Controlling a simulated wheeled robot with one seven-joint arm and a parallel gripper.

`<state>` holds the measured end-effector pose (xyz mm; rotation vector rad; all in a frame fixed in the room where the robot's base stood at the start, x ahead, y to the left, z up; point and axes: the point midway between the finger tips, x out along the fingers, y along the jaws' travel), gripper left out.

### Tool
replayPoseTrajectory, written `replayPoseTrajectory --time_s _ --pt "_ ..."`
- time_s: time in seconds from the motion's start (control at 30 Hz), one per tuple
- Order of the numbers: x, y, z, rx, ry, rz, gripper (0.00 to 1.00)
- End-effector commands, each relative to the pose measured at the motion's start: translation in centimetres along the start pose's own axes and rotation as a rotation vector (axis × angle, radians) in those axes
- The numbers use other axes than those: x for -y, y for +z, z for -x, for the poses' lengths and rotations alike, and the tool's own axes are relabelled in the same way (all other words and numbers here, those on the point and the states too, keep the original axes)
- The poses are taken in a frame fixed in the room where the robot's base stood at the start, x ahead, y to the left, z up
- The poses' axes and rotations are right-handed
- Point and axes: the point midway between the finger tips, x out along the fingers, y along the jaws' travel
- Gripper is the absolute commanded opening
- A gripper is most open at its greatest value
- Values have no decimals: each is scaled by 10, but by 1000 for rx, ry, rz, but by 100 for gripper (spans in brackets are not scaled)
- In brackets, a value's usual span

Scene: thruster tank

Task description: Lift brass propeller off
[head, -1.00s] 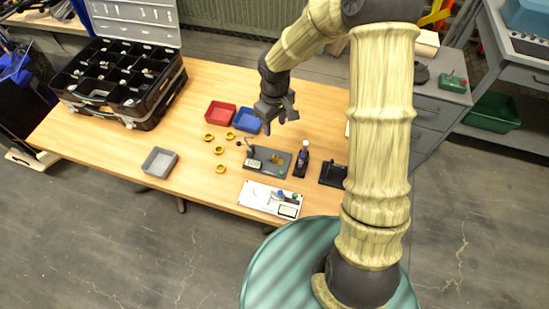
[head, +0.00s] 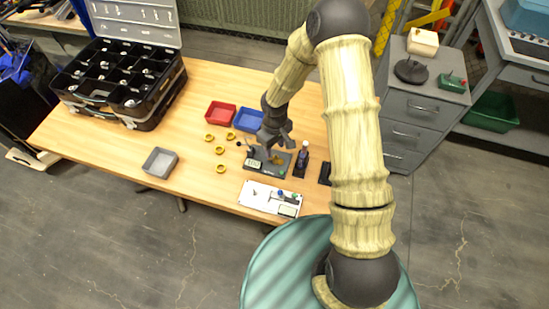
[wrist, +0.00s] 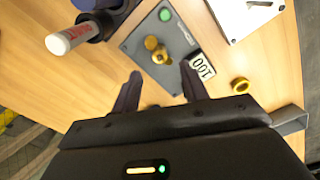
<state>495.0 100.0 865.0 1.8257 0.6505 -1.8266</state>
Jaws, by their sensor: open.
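The brass propeller (wrist: 156,48) sits on a grey plate-like device (wrist: 182,32) that has a green button and a small display reading like "100" upside down. In the head view the propeller (head: 277,160) is small and partly behind my gripper. My gripper (head: 276,146) hangs just above the device in the head view. In the wrist view my gripper (wrist: 161,84) is open, its two dark fingers apart and pointing toward the propeller. The propeller lies just beyond the fingertips, between their lines, and I see no contact.
A bottle with a white cap (wrist: 70,38) stands beside the device. A white panel with a display (head: 268,199) lies in front. Several yellow rings (head: 220,150) and red (head: 221,114) and blue (head: 246,119) bins are nearby. A grey tray (head: 160,162) stands left.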

Motion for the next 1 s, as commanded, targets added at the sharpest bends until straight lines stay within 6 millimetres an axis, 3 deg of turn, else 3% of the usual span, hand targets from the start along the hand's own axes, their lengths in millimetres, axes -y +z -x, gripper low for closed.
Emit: replayPoseTrajectory --time_s 0.43,0.8,1.0 --pt "0 1 -7 1 0 1 44" --pt "0 3 -51 3 0 1 44" --pt "0 3 -57 0 0 1 44"
